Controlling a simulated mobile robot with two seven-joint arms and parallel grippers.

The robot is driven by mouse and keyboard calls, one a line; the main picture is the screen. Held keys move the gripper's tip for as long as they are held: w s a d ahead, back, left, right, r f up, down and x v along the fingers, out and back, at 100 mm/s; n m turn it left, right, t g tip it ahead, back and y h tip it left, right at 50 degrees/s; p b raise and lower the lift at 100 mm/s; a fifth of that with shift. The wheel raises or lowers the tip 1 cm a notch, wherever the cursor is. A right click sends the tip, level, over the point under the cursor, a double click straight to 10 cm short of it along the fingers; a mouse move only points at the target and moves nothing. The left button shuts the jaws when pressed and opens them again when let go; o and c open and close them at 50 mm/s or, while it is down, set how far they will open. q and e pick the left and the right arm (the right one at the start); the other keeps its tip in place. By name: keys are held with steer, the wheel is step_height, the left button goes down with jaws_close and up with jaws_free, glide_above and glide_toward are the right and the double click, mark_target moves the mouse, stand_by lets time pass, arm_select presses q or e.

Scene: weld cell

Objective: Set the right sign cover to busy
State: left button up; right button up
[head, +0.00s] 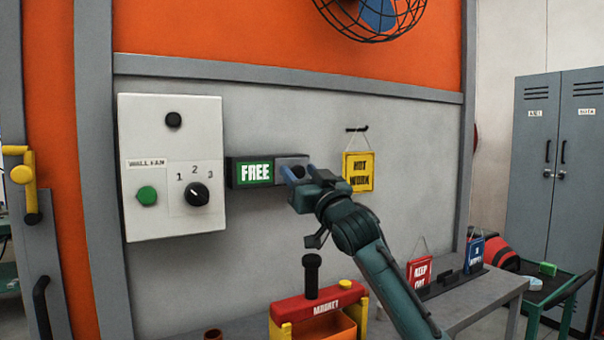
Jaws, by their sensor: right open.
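The sign (236,172) is a dark box on the grey wall panel, right of the wall fan control box. Its left half shows the green FREE plate (255,173). A grey sliding cover (287,161) sits over the right half and hides what is under it. My right gripper (297,173) is open, with its bluish fingertips at the right part of the cover. It partly hides the sign's right end, and I cannot tell whether the fingers touch the cover. My left gripper is not in view.
The white fan control box (150,215) has a green button and a dial. A yellow HOT WORK sign (358,172) hangs right of my gripper. Grey lockers (560,150) stand at the right.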

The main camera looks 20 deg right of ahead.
jaws_close()
stand_by(0.5)
